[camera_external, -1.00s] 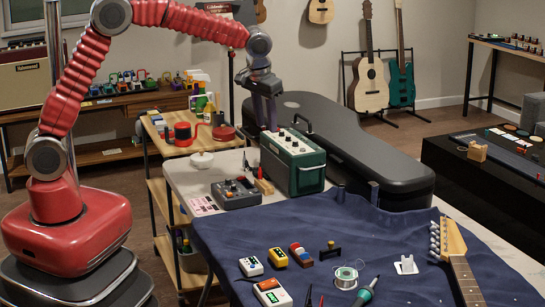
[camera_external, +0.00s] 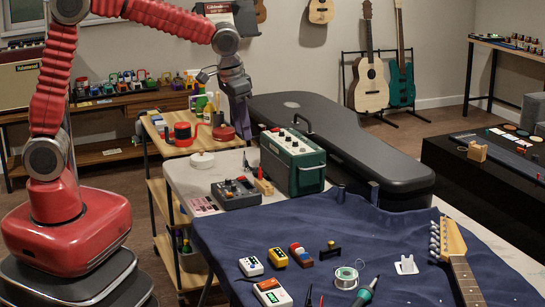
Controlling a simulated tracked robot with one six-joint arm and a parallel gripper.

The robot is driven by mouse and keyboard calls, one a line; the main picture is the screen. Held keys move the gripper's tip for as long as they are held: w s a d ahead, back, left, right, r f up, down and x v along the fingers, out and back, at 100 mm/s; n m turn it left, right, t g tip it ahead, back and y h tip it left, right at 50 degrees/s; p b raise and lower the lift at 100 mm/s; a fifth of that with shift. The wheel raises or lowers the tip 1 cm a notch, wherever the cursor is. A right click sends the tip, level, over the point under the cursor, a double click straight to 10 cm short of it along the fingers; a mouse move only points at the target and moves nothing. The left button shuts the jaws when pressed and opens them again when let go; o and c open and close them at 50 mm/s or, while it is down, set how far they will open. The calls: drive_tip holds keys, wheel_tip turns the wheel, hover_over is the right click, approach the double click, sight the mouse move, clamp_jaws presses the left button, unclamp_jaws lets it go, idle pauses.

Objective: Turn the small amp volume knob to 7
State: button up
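The small green amp (camera_external: 292,165) stands upright on the table behind the blue cloth. Its pale top panel (camera_external: 290,140) carries several small knobs, too small here to tell which is volume or where any points.
A grey pedal unit (camera_external: 236,193) and a white round item (camera_external: 202,160) lie left of the amp. A black guitar case (camera_external: 350,155) is close behind it. Pedals, a solder spool (camera_external: 346,278) and a guitar neck (camera_external: 458,255) lie on the blue cloth (camera_external: 380,230).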

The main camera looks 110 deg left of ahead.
drive_tip(key=shift+s+d+r+m, duration=0.1)
drive_tip(key=shift+d+m, duration=0.05)
drive_tip(key=shift+d, duration=0.3)
drive_tip(key=shift+s+d+r+m, duration=0.1)
drive_tip(key=shift+d+m, duration=0.05)
drive_tip(key=shift+d, duration=0.3)
drive_tip(key=shift+f, duration=0.1)
drive_tip(key=a+f+t+y, duration=0.2)
drive_tip(key=a+f, duration=0.2)
drive_tip(key=a, duration=0.2)
drive_tip(key=a+f+t+y, duration=0.2)
drive_tip(key=a+f+t, duration=0.1)
drive_tip(key=a+f, duration=0.2)
drive_tip(key=w+a+f+t+y, duration=0.1)
drive_tip(key=a+f+t+y, duration=0.1)
drive_tip(key=a+f, duration=0.3)
drive_tip(key=shift+a+f+t, duration=0.2)
drive_tip(key=shift+a+t, duration=0.3)
drive_tip(key=shift+a, duration=0.95)
drive_tip(key=s+t+y, duration=0.1)
drive_tip(key=s, duration=0.1)
drive_tip(key=s+r+t+y, duration=0.1)
drive_tip(key=s+y, duration=0.1)
drive_tip(key=s, duration=0.1)
drive_tip(key=s+t+y, duration=0.1)
drive_tip(key=s, duration=0.2)
drive_tip(key=shift+r+t+y, duration=0.3)
drive_tip(key=shift+r, duration=0.05)
